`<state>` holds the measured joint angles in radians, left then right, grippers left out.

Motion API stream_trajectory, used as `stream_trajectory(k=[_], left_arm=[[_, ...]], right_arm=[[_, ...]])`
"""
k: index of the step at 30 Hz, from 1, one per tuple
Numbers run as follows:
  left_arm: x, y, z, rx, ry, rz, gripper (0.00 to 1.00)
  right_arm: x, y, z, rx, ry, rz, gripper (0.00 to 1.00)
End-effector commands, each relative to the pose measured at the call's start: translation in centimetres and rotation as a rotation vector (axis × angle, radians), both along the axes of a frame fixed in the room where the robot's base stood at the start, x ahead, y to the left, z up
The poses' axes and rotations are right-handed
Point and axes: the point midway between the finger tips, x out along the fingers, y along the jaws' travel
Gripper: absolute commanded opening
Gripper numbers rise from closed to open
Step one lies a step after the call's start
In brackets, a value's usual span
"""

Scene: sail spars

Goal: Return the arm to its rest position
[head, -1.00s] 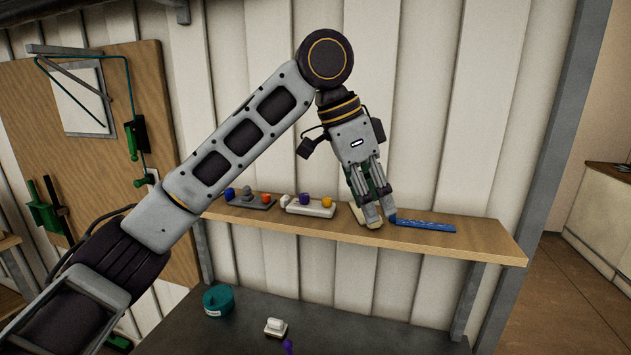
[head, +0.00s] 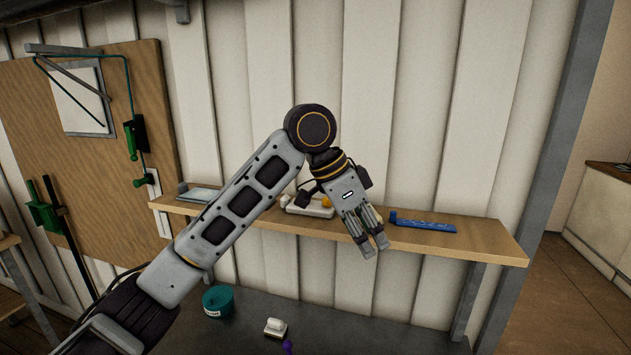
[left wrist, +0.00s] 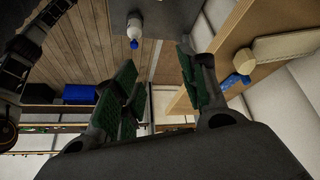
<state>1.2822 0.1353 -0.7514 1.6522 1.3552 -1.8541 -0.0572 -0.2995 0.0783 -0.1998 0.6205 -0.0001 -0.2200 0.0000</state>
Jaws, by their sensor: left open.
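My left gripper (head: 369,249) hangs in front of the wooden wall shelf (head: 480,240) in the head view, fingers pointing down. In the left wrist view its green-padded fingers (left wrist: 155,85) are apart with nothing between them. My left arm comes in from the lower left and hides part of the shelf. My right gripper does not show in either view.
A blue bar (head: 425,225) lies on the shelf, right of my gripper. A white tray (head: 308,210) with small pieces is partly hidden by my arm. Below, a dark bench (head: 350,335) holds a teal round container (head: 217,300) and a small white block (head: 275,327).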

Motion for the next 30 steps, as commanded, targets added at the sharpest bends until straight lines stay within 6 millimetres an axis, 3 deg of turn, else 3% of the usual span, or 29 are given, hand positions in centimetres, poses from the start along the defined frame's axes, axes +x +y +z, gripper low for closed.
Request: stream_trajectory(k=[30], left_arm=[[0.9, 2.8, -14.4, -0.162, 0.066, 0.256, 0.42]], right_arm=[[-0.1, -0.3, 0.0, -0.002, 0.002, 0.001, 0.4]])
